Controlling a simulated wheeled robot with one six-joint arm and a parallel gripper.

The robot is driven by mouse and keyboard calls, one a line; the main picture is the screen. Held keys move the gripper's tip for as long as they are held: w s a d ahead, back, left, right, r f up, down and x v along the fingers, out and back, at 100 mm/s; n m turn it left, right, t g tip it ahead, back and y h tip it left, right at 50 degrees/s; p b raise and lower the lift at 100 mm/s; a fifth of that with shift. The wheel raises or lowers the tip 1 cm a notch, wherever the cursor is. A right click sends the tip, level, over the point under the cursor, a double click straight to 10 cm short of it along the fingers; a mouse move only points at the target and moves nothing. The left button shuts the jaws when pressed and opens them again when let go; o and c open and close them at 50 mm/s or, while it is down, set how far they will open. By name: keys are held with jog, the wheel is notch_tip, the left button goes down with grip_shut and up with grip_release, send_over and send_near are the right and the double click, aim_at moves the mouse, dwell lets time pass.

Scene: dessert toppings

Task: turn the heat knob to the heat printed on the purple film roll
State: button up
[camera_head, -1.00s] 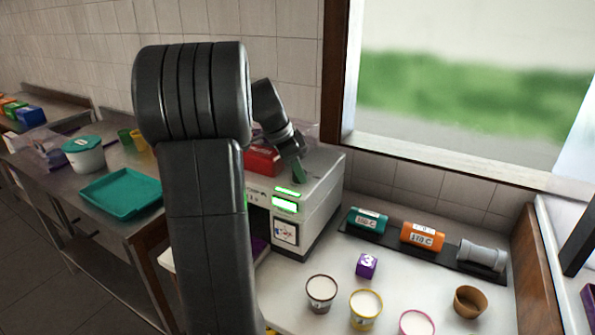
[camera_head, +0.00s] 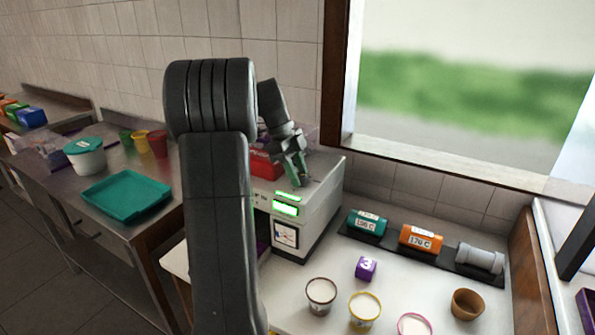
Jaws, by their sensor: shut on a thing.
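My gripper (camera_head: 299,173) is at the top of the white sealing machine (camera_head: 323,211), near its front edge. Its fingers are shut on a small part there that I take to be the heat knob, mostly hidden between them. Green-lit displays (camera_head: 286,209) are on the machine's front, too small to read surely. A purple patch (camera_head: 262,246) shows low at the machine's left side, partly behind my arm; I cannot tell whether it is the purple film roll, and no print on it is readable.
Teal (camera_head: 367,222) and orange (camera_head: 421,239) labelled rolls and a grey roller (camera_head: 480,258) lie on a dark rack. A purple cube (camera_head: 366,267) and several cups stand on the white counter. A teal tray (camera_head: 127,195) is on the left table.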

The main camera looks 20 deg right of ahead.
dwell(0.4)
jog(key=shift+r, duration=0.1)
jog(key=o, duration=1)
jog(key=shift+c, duration=0.2)
jog(key=v, duration=1.3)
jog(key=shift+r, duration=0.4)
jog(key=shift+w, duration=0.1)
jog(key=x, duration=1.4)
jog(key=shift+w+a, duration=0.1)
jog(key=shift+a, duration=0.05)
